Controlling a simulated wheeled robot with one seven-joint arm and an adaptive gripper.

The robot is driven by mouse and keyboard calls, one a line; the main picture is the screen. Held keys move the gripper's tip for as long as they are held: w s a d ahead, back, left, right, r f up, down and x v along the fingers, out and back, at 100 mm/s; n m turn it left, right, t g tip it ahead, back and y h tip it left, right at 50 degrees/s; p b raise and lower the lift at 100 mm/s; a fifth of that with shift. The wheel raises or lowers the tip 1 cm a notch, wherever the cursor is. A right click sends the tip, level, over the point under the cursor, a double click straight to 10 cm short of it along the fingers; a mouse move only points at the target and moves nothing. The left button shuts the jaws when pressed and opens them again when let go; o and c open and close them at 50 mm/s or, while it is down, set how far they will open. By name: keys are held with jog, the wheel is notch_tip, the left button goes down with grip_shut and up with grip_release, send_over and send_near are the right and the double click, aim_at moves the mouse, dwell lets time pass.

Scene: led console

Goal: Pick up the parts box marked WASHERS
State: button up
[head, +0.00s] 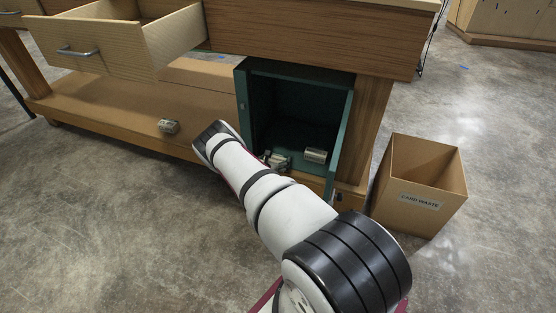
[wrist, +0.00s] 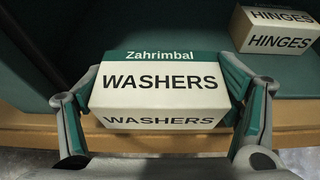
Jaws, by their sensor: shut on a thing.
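The parts box marked WASHERS (wrist: 160,88), cream with a green band reading Zahrimbal, is in the middle of the wrist view. My gripper (wrist: 161,100) is shut on it, with one finger against each side. In the head view my gripper (head: 275,160) is at the front of the green cabinet (head: 345,125), partly hidden by my arm. Whether the box touches the cabinet floor I cannot tell.
A box marked HINGES (wrist: 275,38) stands to the right, inside the cabinet; it also shows in the head view (head: 316,155). Another small box (head: 168,126) lies on the low wooden shelf (head: 110,105). An open drawer (head: 100,50) juts out above. A CARD WASTE bin (head: 420,190) stands right.

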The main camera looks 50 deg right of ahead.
jog(key=shift+a, duration=0.1)
jog(key=o, duration=1.2)
jog(key=v, duration=1.2)
jog(key=shift+s, duration=0.1)
